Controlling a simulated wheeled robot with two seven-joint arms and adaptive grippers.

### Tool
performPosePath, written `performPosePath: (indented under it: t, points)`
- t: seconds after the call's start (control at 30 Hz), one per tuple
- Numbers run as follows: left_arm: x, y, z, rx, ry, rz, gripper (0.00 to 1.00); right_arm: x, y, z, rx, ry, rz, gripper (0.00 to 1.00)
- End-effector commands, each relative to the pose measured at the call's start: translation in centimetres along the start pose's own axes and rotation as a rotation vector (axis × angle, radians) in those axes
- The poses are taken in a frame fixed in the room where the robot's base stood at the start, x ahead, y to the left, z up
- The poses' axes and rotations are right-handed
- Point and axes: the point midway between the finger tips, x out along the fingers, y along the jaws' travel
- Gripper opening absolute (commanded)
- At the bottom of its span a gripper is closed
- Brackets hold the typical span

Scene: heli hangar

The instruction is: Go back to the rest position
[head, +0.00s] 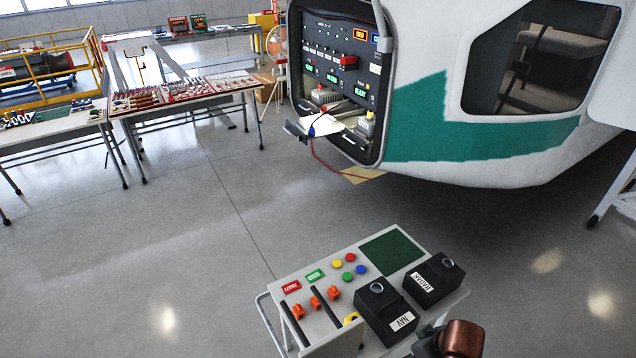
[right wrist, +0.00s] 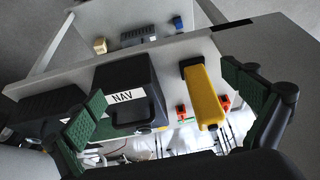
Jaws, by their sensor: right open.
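My right arm enters the head view at the bottom edge, by the near right corner of a grey cart (head: 330,262). In the right wrist view my right gripper (right wrist: 162,85) is open, its two green-padded fingers wide apart. A black box labelled NAV (right wrist: 128,85) and a yellow object (right wrist: 203,95) appear between and beyond the fingers. I cannot tell whether the fingers touch either one. The NAV box also shows on the cart in the head view (head: 384,306). My left gripper is not in view.
A second black box (head: 434,278), coloured buttons (head: 349,257) and orange clips (head: 316,302) are on the cart. A helicopter (head: 480,140) with an open panel stands ahead. Tables (head: 190,103) with small parts stand at left. Open floor (head: 130,250) lies left of the cart.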

Motion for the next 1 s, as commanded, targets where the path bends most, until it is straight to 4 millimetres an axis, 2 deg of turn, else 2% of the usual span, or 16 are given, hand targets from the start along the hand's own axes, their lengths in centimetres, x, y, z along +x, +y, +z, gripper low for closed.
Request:
performPosePath:
  t: [0.23,0.43,0.57,0.67,1.0]
  points:
    - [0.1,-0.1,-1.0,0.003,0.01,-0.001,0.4,1.2,-2.0,0.1,-0.011,0.043,-0.022,1.0]
    - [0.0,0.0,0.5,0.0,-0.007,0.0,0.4,2.2,-3.4,0.7,0.004,0.093,-0.026,1.0]
    - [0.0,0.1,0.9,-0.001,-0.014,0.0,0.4,2.9,-3.9,2.1,0.047,0.125,-0.01,1.0]
    - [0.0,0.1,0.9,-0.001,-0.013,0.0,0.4,3.3,-3.6,4.5,0.115,0.137,0.027,1.0]
    - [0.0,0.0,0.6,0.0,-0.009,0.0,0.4,3.0,-1.5,16.8,0.358,0.017,0.193,1.0]
